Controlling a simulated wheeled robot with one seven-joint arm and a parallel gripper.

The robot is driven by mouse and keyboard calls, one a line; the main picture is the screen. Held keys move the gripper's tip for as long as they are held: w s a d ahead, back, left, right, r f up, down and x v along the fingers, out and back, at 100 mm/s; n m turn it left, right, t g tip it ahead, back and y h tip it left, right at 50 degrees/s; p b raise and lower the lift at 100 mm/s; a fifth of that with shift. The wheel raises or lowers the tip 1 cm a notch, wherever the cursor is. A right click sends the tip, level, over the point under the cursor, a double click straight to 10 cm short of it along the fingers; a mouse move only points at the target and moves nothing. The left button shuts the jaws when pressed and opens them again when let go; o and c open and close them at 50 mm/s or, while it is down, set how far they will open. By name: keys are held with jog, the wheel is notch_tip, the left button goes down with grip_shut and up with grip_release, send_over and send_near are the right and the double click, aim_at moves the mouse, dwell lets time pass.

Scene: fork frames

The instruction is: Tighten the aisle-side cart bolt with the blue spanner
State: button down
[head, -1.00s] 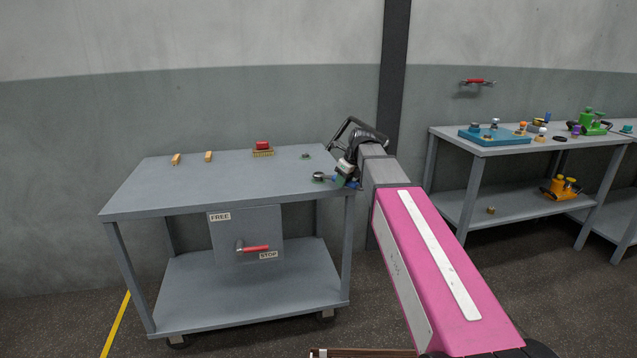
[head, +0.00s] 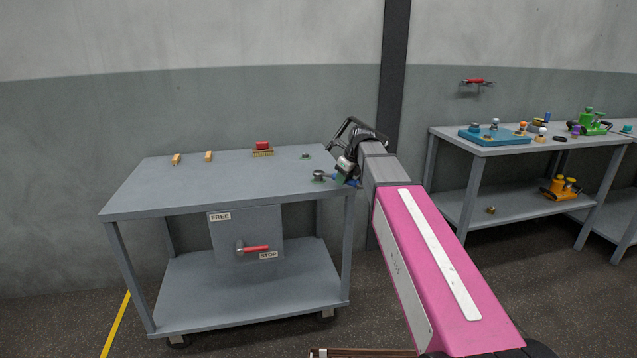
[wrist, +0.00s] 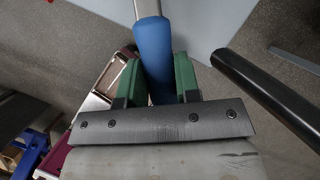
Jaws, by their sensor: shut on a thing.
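My gripper (head: 347,172) is over the cart's near right corner, shut on the blue handle of the spanner. In the wrist view the blue spanner handle (wrist: 154,55) runs between the two green fingers, and a pale metal shank extends beyond it. In the head view some blue of the spanner (head: 350,182) shows below my gripper. Its metal part points left to the near cart bolt (head: 318,175). The spanner's head is at this bolt, but I cannot tell whether it is seated on it. A second small bolt (head: 305,156) stands farther back on the cart (head: 230,185).
A red-topped brush (head: 262,149) and two wooden pieces (head: 208,156) lie on the cart top. A panel marked FREE and STOP carries a red-handled lever (head: 254,248). A workbench (head: 500,148) with a blue plate and coloured parts stands at the right.

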jog(key=shift+r, duration=3.5)
jog(key=shift+s+d+r, duration=0.75)
jog(key=shift+s+d, duration=0.05)
jog(key=shift+d, duration=0.2)
jog(key=shift+s+d+r, duration=0.7)
jog(key=shift+s+d, duration=0.1)
jog(key=shift+d, duration=0.15)
